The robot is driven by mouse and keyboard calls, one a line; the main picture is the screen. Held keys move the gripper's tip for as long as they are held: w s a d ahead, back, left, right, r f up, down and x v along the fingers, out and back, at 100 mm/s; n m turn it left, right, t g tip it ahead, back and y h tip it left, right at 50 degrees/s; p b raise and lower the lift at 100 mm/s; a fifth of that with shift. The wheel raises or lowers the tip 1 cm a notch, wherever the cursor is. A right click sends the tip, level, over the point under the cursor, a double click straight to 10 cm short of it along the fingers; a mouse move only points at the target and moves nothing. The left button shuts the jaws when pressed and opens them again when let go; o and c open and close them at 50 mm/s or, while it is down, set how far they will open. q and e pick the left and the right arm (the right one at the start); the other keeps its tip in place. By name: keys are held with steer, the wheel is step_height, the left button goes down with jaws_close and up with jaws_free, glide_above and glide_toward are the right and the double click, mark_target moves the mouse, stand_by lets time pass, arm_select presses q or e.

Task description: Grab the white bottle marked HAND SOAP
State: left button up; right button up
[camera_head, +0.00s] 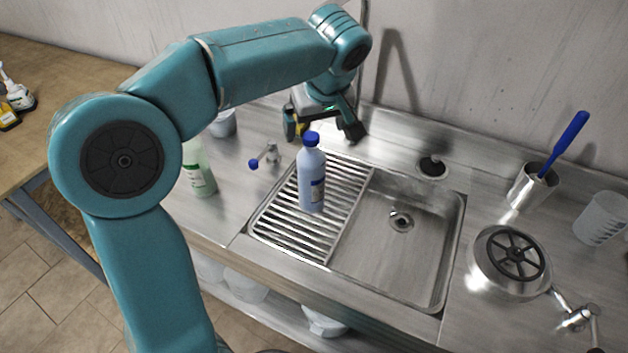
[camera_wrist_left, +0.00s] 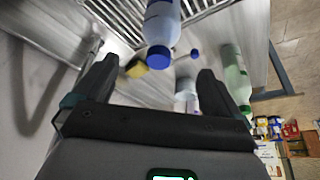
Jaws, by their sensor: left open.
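A pale bluish-white bottle with a blue cap (camera_head: 311,180) stands upright on the ribbed drainboard beside the sink basin. Its label is too small to read, so I cannot tell if it says HAND SOAP. My left gripper (camera_head: 322,128) is open and empty, behind the blue-capped bottle and near the wall. In the left wrist view, the blue-capped bottle (camera_wrist_left: 161,25) shows at the top, its cap ahead of the open jaws (camera_wrist_left: 157,76). My right gripper is out of view.
A small blue-knobbed tap (camera_head: 265,156) stands left of the drainboard. A yellow sponge-like thing (camera_wrist_left: 136,66) lies near the jaws. The sink basin (camera_head: 385,255) is empty. A metal cup with a blue-handled brush (camera_head: 533,186) and a round lidded pan (camera_head: 510,260) are at right.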

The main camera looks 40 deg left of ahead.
mark_target(312, 139)
arm_select(q)
steer(key=x, duration=0.4)
steer(key=shift+w+a+f, duration=0.15)
steer(key=shift+f, duration=0.2)
steer(key=shift+a+f, duration=0.1)
steer(key=shift+f, duration=0.4)
steer(key=x, duration=0.5)
steer(key=shift+w+r, duration=0.1)
steer(key=shift+w, duration=0.05)
steer(key=shift+r, duration=0.1)
steer(key=shift+s, duration=0.2)
steer(key=shift+c, duration=0.9)
steer(key=shift+w, duration=0.15)
steer(key=c, duration=1)
jaws_close()
steer(key=shift+r, duration=0.15)
